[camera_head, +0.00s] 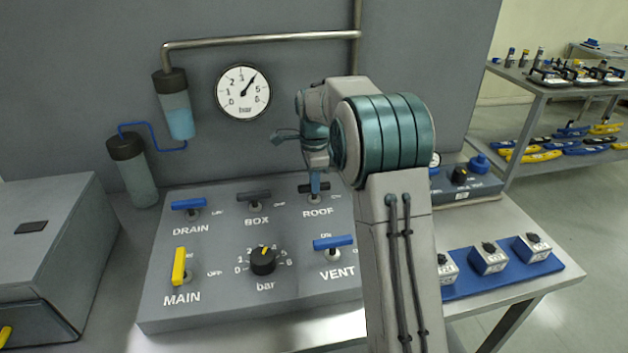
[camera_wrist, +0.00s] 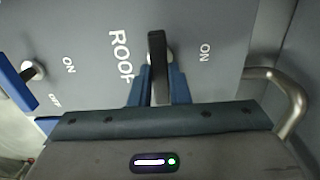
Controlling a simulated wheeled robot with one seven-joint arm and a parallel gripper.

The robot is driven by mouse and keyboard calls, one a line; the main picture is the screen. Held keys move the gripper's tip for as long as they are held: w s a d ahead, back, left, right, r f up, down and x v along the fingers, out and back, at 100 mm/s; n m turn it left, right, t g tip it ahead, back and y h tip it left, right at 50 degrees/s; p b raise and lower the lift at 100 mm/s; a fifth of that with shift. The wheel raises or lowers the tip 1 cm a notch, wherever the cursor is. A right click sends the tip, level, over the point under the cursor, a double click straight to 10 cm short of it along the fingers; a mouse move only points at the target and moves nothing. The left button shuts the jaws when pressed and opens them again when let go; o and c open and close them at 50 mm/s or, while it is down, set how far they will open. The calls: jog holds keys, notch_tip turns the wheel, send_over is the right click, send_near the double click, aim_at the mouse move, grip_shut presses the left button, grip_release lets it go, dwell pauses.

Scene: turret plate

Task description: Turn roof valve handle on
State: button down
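The roof valve handle is a black bar above the ROOF label on the grey panel (camera_head: 215,290). In the wrist view the handle (camera_wrist: 157,58) lies parallel to the ROOF lettering, with an ON mark off to its side. My gripper (camera_head: 318,184) is down at this handle and hides part of it in the head view. In the wrist view its blue fingers (camera_wrist: 159,88) stand one on each side of the bar, very close to it. I cannot tell whether they press on it. The handle's OFF mark is hidden.
The panel also has the blue DRAIN handle (camera_head: 189,204), black BOX handle (camera_head: 254,196), yellow MAIN handle (camera_head: 179,267), blue VENT handle (camera_head: 333,243) and a black bar knob (camera_head: 263,261). A round gauge (camera_head: 243,92) is on the wall behind. A bent pipe (camera_wrist: 288,100) runs beside my gripper.

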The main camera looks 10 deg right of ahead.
jog(key=shift+n, duration=0.4)
jog(key=n+p, duration=0.1)
jog(key=n, duration=0.2)
jog(key=shift+r+n, duration=0.1)
jog(key=shift+n, duration=0.3)
jog(key=n+p, duration=0.1)
jog(key=n, duration=1.2)
jog(key=shift+p, duration=0.4)
jog(key=shift+n, duration=0.3)
jog(key=c, duration=1.4)
grip_release()
jog(key=shift+o, duration=0.2)
